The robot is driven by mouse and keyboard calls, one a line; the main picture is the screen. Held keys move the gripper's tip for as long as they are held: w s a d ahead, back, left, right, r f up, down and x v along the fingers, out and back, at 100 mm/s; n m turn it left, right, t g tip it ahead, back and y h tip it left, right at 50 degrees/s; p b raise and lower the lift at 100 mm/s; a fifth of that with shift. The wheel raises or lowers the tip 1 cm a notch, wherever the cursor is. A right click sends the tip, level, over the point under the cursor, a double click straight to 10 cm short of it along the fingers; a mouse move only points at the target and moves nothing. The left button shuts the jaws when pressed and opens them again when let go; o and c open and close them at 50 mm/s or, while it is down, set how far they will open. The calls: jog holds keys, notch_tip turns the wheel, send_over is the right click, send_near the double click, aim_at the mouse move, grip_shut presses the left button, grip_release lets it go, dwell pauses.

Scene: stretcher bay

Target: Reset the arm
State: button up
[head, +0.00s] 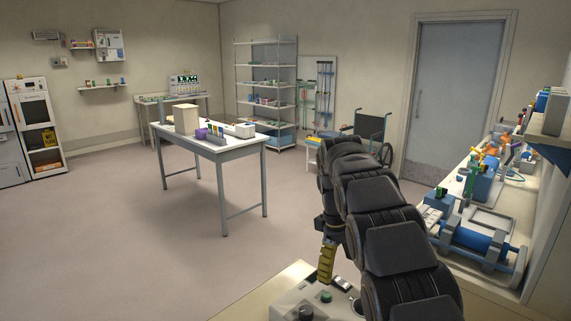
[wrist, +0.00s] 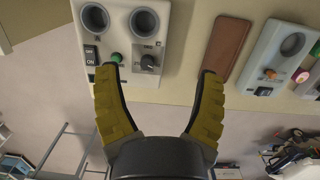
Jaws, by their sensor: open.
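My gripper (wrist: 159,72) has yellow ribbed fingers with dark inner pads. In the wrist view the fingers stand wide apart with nothing between them. Beyond the left fingertip is a light grey control box (wrist: 160,15) with two dark round sockets, a black switch, a green button and a black knob. In the head view my arm reaches forward on the right, and a yellow finger (head: 327,262) points down just above the control box (head: 292,305) at the bottom edge. I cannot tell whether the finger touches the box.
A brown pad (wrist: 222,47) and a second grey box (wrist: 268,58) with buttons lie beside the control box. A crowded counter (head: 465,262) runs along the right wall. A white table (head: 228,150) with boxes stands mid-room. The floor (head: 110,240) at left is clear.

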jog(key=s+d+r+m, duration=0.1)
jog(key=s+r+m, duration=0.25)
jog(key=s, duration=0.65)
jog(key=s+f+m, duration=0.1)
jog(key=s+m, duration=0.1)
jog(key=s, duration=1.1)
jog(key=s+a+f+m+y, duration=0.1)
jog(key=s+f+m, duration=0.1)
jog(key=s, duration=1.1)
jog(key=shift+s+a+f+m+g, duration=0.2)
jog(key=shift+s+m+g, duration=0.2)
jog(key=shift+m, duration=0.35)
